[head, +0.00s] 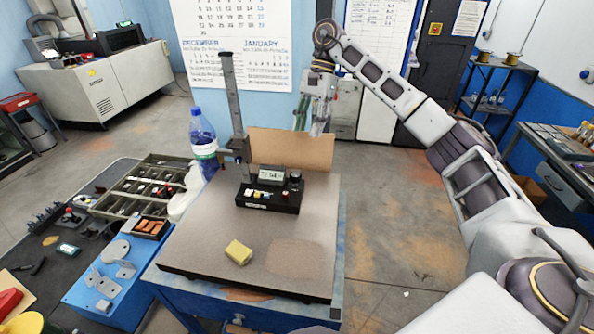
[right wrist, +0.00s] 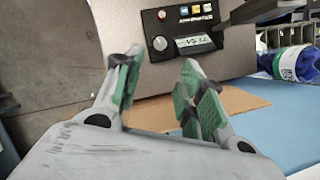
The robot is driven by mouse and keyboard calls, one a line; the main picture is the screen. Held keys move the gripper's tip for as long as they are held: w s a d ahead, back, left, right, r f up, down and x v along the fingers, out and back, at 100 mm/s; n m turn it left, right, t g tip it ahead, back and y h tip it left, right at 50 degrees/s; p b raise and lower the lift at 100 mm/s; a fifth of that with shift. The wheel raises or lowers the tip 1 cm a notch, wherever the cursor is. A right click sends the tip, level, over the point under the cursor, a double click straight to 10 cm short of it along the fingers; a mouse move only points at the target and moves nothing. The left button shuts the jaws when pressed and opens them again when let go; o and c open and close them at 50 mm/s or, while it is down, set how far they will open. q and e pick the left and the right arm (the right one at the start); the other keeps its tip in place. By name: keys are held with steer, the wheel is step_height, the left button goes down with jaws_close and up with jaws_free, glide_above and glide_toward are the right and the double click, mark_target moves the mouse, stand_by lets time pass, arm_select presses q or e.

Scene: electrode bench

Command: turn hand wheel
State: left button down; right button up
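A black instrument box (head: 268,200) with a lit display stands at the back of the grey plate on the bench (head: 225,225). A round knob (head: 294,176) sits on its right end; a silver round knob (right wrist: 160,43) also shows beside the display in the right wrist view. I cannot tell for sure which part is the hand wheel. An upright metal column (head: 232,95) stands left of the box. My right gripper (head: 312,124) hangs behind the box, apart from it, above a cardboard sheet (head: 300,148). Its green-padded fingers (right wrist: 158,82) are apart and empty. My left gripper is out of view.
A yellow block (head: 238,252) lies on the plate's front part. A blue-capped bottle (head: 203,140) stands behind its left side. A parts tray (head: 150,180) and blue block (head: 110,285) are to the left. The plate's front right is clear.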

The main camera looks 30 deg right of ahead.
steer(key=shift+s+f, duration=0.1)
steer(key=shift+f, duration=0.1)
glide_toward(297, 174)
steer(key=shift+p+x, duration=0.8)
steer(key=shift+x, duration=3.7)
steer(key=shift+c, duration=0.5)
steer(key=c, duration=0.6)
steer(key=shift+c, duration=0.2)
